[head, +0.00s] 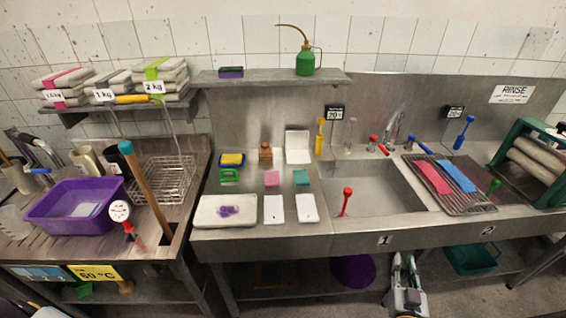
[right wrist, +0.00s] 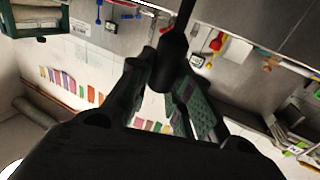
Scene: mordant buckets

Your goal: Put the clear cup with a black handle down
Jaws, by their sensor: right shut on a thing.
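My right gripper (head: 405,264) is at the bottom of the head view, in front of the sink counter's front edge. In the right wrist view its two dark fingers (right wrist: 172,88) are shut on a black handle (right wrist: 174,60), which I take to be that of the clear cup. The handle runs up out of the top of that view. I cannot make out the clear body of the cup in either view. My left gripper is not in view.
The steel counter holds a sink basin (head: 375,190), a drying rack (head: 452,187) with coloured strips, a white slab (head: 225,212) and two white cards. A purple tub (head: 75,206) stands on the left table. Below are a purple bucket (head: 353,270) and a green crate (head: 472,258).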

